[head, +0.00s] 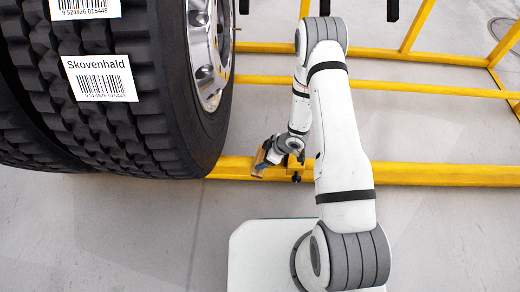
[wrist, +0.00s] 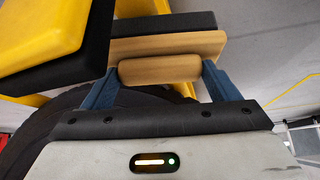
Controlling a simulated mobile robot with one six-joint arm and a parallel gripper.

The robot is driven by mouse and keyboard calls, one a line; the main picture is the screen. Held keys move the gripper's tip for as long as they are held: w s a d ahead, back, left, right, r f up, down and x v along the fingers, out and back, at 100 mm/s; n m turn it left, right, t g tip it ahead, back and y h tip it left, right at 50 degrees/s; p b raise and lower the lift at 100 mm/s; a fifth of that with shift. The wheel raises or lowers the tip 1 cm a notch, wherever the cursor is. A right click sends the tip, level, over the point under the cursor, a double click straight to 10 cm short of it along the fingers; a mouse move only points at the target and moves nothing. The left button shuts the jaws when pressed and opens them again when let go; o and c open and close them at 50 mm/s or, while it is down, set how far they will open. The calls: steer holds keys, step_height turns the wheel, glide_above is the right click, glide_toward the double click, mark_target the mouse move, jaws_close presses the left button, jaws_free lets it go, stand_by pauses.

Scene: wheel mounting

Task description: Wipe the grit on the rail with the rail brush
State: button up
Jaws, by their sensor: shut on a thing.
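My gripper (head: 271,151) is low over the yellow rail (head: 430,174) in the head view, just right of the big tyre. It is shut on the rail brush (head: 259,161). In the wrist view the two blue fingers of my gripper (wrist: 160,70) clasp the wooden handle of the rail brush (wrist: 165,46), with a wooden back and a dark bristle strip beyond it. Whether the bristles touch the rail cannot be told. I can make out no grit in either view.
A yellow frame (head: 415,28) rises behind the arm. In the wrist view a yellow block with a black side (wrist: 45,40) is close at upper left. Grey floor is clear in front.

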steer(key=shift+s, duration=0.4)
step_height(320, 180, up, 4)
steer(key=shift+d+f+p, duration=0.1)
steer(key=shift+p, duration=1.1)
step_height(320, 180, up, 5)
steer(key=p, duration=0.4)
steer(key=shift+s+f, duration=0.1)
